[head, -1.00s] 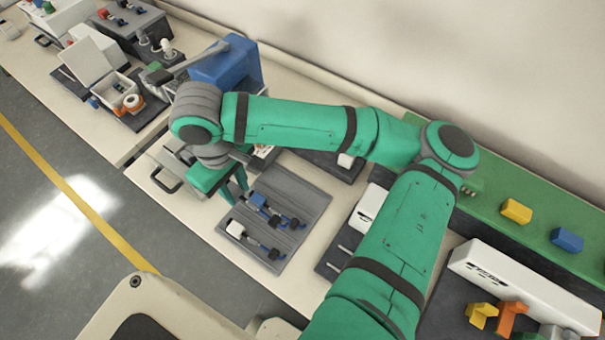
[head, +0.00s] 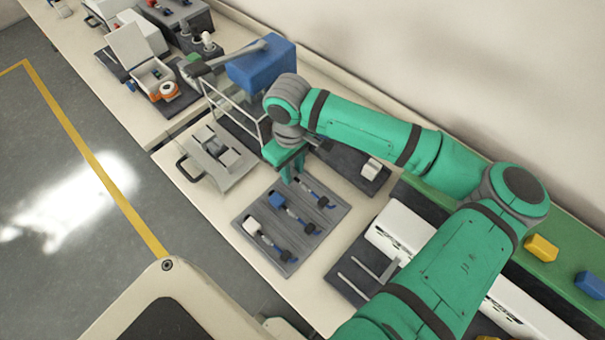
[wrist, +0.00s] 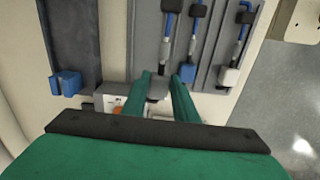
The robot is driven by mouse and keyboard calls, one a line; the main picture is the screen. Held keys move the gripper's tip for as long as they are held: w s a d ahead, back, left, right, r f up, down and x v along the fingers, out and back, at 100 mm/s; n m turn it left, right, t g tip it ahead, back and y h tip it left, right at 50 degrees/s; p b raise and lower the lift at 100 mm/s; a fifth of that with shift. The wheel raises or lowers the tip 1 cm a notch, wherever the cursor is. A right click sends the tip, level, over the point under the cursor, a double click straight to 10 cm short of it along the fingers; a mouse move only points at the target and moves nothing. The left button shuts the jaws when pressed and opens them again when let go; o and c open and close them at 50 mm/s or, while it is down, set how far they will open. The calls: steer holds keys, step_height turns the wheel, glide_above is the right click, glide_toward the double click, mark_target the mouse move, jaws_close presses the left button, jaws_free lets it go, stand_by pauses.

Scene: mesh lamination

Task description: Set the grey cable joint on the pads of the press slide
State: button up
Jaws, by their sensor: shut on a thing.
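My gripper (head: 291,168) is at the far edge of the grey grooved tray (head: 263,263), fingers pointing down. In the wrist view its fingers (wrist: 161,86) are shut on a small grey block, the grey cable joint (wrist: 157,90), at the end of a cable with blue and black parts. The joint is hidden behind the fingers in the head view. It is at the tray's edge; I cannot tell if it is lifted. The press slide (head: 217,183), a grey plate with a dark handle and raised pale pads, sits left of the tray. A metal frame (head: 236,107) stands behind it.
Cable joints with a blue block (head: 277,200) and a white block (head: 251,226) lie in the tray beside my gripper. A blue box (head: 262,66) with a grey lever stands behind the frame. Bench between slide and tray is clear.

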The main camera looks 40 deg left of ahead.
steer(key=w+f, duration=0.3)
steer(key=shift+d+f, duration=0.2)
steer(key=shift+f, duration=0.1)
steer(key=shift+w+f, duration=0.2)
steer(key=shift+f, duration=1.4)
steer(key=shift+f, duration=0.15)
steer(key=o, duration=1.1)
steer(key=shift+f, duration=0.1)
